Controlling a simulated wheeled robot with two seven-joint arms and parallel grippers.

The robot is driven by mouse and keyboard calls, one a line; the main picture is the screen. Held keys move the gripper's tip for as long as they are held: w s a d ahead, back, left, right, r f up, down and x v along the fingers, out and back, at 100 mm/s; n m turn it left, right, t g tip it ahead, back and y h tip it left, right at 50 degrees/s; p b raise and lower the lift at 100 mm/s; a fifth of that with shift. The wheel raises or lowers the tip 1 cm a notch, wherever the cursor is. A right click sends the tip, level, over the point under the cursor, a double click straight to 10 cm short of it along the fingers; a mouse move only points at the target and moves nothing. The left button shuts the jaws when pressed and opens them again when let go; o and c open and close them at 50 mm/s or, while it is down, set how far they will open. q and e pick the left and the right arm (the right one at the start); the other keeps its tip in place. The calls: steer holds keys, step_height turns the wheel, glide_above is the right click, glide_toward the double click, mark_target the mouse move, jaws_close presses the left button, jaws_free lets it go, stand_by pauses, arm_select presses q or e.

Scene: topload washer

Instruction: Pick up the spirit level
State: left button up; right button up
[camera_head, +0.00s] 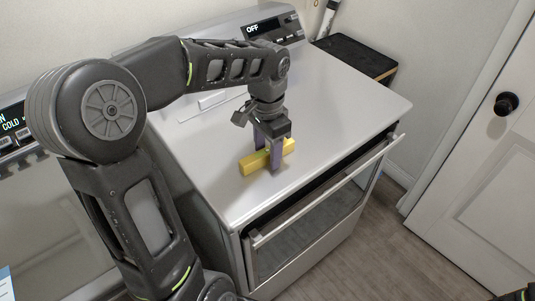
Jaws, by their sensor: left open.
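The spirit level (250,163) is a short yellow bar. It lies on the white top of the appliance, left of the middle of the picture. My left gripper (269,165) points down over it, with one purple finger on the near side and one on the far side. The fingers stand astride the bar and hide its middle. I cannot tell whether they touch it. My right gripper is not clearly in view; only a dark piece of my body shows at the bottom right corner.
The white appliance (350,105) has a panel reading OFF (263,28) and a front door with a bar handle (325,190). A second machine with a display stands at the left. A dark-topped stand (355,55) is behind, and a white door (480,150) is at the right.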

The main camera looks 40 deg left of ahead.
mark_target(268, 151)
arm_select(q)
steer(key=shift+c, duration=0.3)
jaws_close()
stand_by(0.4)
step_height(268, 151, up, 10)
steer(key=shift+r+p, duration=0.1)
steer(key=shift+p, duration=0.3)
stand_by(0.6)
